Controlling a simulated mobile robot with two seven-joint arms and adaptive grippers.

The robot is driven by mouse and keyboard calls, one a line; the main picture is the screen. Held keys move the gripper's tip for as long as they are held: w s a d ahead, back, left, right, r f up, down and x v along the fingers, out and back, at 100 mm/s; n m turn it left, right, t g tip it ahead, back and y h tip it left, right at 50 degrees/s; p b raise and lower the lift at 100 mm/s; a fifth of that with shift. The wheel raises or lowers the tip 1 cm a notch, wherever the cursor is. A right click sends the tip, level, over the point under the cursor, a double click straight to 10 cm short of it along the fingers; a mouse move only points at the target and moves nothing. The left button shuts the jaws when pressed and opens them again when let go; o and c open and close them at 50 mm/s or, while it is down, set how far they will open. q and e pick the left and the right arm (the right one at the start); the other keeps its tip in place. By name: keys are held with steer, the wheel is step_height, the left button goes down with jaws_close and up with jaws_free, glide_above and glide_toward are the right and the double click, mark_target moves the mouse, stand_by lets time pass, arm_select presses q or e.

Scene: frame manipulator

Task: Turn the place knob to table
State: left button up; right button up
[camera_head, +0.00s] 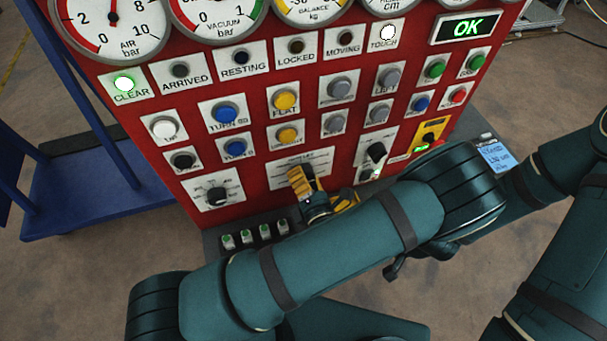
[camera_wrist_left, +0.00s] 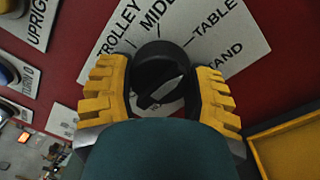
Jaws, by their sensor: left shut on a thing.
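The place knob (camera_wrist_left: 160,76) is a round black knob with a raised ridge, on a white label plate (camera_wrist_left: 226,45) reading trolley, a partly covered middle word, table and stand. Its ridge slants from lower left to upper right in the left wrist view; which mark it points at is not clear. My left gripper (camera_wrist_left: 157,84) is shut on the knob, with a yellow finger on each side. In the head view the left gripper (camera_head: 318,190) is at the lower middle of the red panel and mostly hides the knob. My right gripper is not seen.
The red panel (camera_head: 262,60) carries gauges, buttons and other knobs (camera_head: 217,195). Small green-topped switches (camera_head: 247,237) sit below. A blue trolley (camera_head: 100,200) stands left.

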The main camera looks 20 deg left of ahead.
arm_select(q)
steer(key=o, duration=1.2)
steer(key=shift+v, duration=3.75)
steer(key=shift+f, duration=0.1)
